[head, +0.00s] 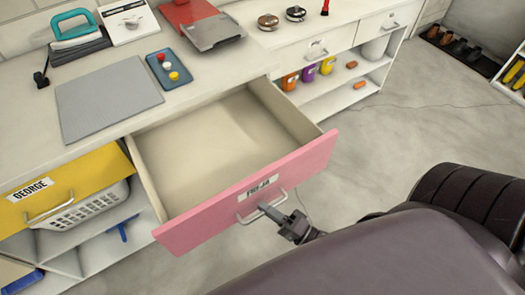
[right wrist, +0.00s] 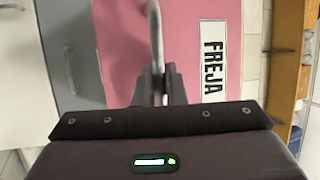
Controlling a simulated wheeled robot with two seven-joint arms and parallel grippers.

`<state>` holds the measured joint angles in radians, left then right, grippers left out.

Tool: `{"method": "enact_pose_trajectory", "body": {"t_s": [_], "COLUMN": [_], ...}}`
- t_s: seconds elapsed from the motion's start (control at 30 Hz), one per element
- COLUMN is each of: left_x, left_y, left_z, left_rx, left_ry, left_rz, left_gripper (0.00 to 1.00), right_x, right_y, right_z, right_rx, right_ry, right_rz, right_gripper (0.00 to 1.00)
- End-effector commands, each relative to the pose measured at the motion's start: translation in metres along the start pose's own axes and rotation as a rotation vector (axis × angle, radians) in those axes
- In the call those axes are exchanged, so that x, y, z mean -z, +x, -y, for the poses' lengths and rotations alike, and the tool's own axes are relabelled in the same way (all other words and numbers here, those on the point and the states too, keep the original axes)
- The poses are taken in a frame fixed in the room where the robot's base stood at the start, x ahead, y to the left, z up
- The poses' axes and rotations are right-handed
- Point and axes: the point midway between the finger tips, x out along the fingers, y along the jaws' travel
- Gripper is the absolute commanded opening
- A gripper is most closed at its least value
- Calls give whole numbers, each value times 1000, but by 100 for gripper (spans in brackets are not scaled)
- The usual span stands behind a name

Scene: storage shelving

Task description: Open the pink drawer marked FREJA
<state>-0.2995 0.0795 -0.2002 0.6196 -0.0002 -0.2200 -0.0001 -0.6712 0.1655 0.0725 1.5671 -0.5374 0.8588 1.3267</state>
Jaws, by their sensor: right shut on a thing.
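The pink drawer marked FREJA (head: 300,176) is pulled well out of the counter in the head view, and its inside looks empty. Its front also shows in the right wrist view (right wrist: 120,50), with the FREJA label (right wrist: 213,60) turned sideways. My right gripper (head: 272,211) is at the drawer's metal handle (head: 247,217), below the label. In the right wrist view the fingers (right wrist: 158,88) are shut on the handle bar (right wrist: 154,40). My left gripper is not in view.
A yellow drawer marked GEORGE (head: 75,185) is beside it on the left, above a white basket (head: 85,209). Open grey floor (head: 370,145) lies to the right.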

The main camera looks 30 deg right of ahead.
Motion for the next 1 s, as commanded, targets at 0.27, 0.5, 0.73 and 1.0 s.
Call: {"method": "enact_pose_trajectory", "body": {"t_s": [0.27,0.5,0.73,1.0], "left_x": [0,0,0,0], "left_y": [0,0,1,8], "left_z": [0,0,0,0], "left_rx": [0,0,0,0], "left_ry": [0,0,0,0], "left_rz": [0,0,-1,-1], "left_gripper": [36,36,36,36], "right_x": [-1,0,0,-1], "right_y": [-1,-1,-4,-46], "right_z": [0,0,-1,-3], "right_rx": [-1,-1,-2,-5], "right_ry": [1,0,0,0], "right_rz": [1,1,1,2], "right_gripper": [0,19,19,19]}}
